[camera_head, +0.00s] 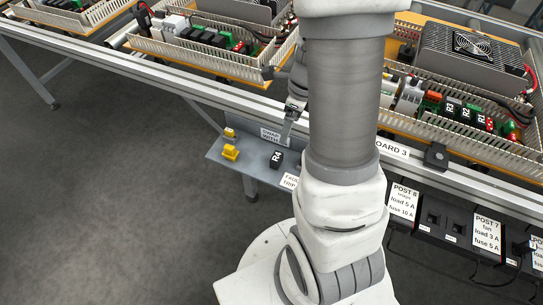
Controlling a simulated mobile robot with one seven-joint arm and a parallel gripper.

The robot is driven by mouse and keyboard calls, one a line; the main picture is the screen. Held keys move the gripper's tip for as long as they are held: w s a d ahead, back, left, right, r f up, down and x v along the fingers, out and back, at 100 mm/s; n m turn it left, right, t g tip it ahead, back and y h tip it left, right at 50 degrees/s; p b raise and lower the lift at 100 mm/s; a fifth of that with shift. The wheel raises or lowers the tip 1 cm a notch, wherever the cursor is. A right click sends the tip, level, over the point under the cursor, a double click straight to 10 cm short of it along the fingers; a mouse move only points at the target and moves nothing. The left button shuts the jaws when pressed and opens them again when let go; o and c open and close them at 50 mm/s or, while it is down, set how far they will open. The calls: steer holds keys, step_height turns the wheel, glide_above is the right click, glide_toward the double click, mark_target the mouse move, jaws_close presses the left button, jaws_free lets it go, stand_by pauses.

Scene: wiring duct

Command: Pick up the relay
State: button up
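A black relay marked R4 (276,158) sits on a small grey shelf (257,166) below the rail, left of my arm. My gripper (286,138) is small in view, just above and slightly right of the R4 relay, and seems apart from it. Whether its fingers are open or shut is too small to tell. Dark relays marked R3 (450,107), R2 (466,114) and R1 (482,122) sit in a row on the board at the right. My arm hides the middle of the scene.
Two yellow pieces (230,152) lie on the shelf's left side. A "swap with" label (271,136) stands at its back, and another label (290,182) is partly hidden by my arm. Black post units (442,229) hang at lower right. The floor at left is clear.

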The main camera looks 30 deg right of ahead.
steer(key=b, duration=0.6)
glide_toward(277, 157)
steer(key=f, duration=0.5)
steer(key=shift+w+d+f, duration=0.2)
steer(key=shift+d+f, duration=0.1)
steer(key=shift+w+a+f+b, duration=0.2)
steer(key=shift+f+b, duration=0.35)
steer(key=shift+f, duration=0.4)
steer(key=shift+w+a+f+b, duration=0.1)
steer(key=shift+a+f+b, duration=0.35)
steer(key=shift+f, duration=0.5)
steer(key=shift+w+a+f+b, duration=0.15)
steer(key=shift+f+b, duration=0.5)
steer(key=shift+f, duration=0.3)
steer(key=shift+r, duration=0.1)
jaws_close()
